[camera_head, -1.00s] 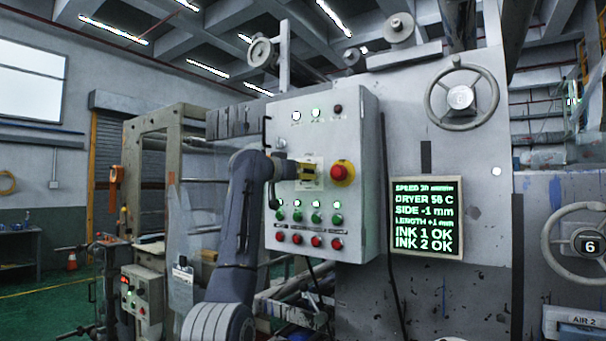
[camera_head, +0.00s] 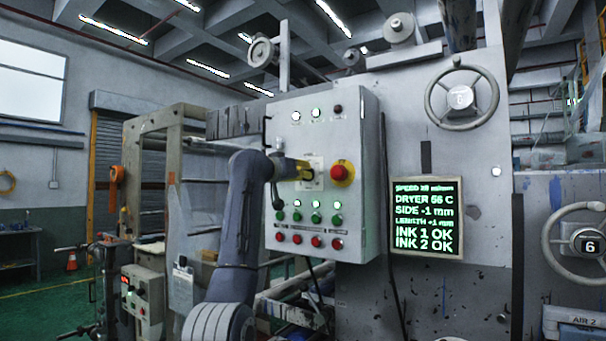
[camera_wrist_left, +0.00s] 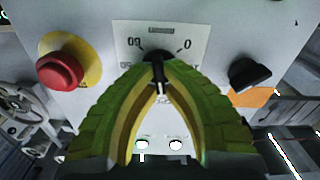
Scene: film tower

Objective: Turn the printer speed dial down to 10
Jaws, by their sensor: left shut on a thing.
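The speed dial is a small black knob (camera_wrist_left: 158,56) on a white scale plate (camera_wrist_left: 128,32), seen upside down in the left wrist view, with a 0 and what looks like a 60. My left gripper (camera_wrist_left: 160,72) has its yellow-green fingers closed around the knob, hiding part of it and the pointer. In the head view my left gripper (camera_head: 306,173) reaches the scale plate on the grey control box (camera_head: 356,215) from the left. The display (camera_head: 426,218) has a speed line on top; its number is too blurred to read surely. My right gripper is out of view.
A red emergency button (camera_head: 342,173) on a yellow base sits just right of the dial. A black switch (camera_wrist_left: 250,74) is on its other side. Rows of green buttons (camera_head: 316,218) and red buttons (camera_head: 316,241) lie below.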

